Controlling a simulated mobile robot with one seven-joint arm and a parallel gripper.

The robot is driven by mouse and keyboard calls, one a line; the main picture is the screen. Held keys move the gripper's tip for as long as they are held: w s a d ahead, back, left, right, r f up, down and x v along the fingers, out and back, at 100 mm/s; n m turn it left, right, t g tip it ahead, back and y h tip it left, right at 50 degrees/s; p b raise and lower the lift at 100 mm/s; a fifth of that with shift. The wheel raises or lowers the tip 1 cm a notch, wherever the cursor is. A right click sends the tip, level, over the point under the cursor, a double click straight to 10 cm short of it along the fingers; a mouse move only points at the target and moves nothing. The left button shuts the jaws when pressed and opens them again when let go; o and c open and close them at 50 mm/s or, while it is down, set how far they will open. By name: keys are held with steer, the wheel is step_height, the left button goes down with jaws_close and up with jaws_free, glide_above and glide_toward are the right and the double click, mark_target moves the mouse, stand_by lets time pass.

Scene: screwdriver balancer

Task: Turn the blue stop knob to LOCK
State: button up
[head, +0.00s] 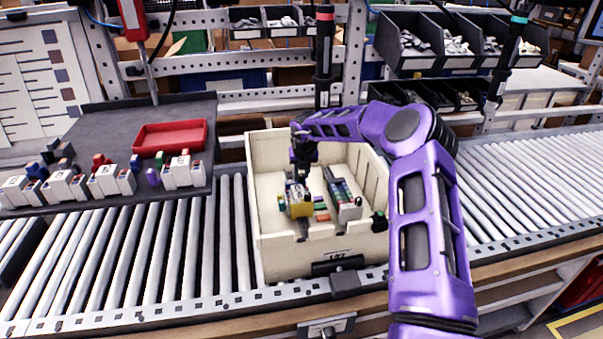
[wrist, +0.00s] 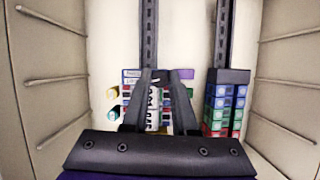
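I cannot pick out a blue stop knob or a LOCK mark in either view. My gripper (head: 303,168) reaches down into the cream crate (head: 277,259) on the roller conveyor. It is above the left rail module, which has a yellow block (head: 299,205). In the wrist view my gripper (wrist: 160,75) has its two fingers apart. A module with a white lettered label (wrist: 157,108) shows between and behind them. I see no object clearly clamped. Whether the fingers touch the module cannot be told.
A second module (head: 345,197) stands to the right in the crate. Crate walls (wrist: 45,80) rise on both sides. A red tray (head: 171,137) and small modules lie on the left shelf. Dark vertical tools (head: 324,52) hang behind. The rollers (head: 520,170) on the right are clear.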

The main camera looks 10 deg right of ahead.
steer(key=o, duration=0.4)
steer(key=v, duration=1.7)
steer(key=shift+r, duration=0.25)
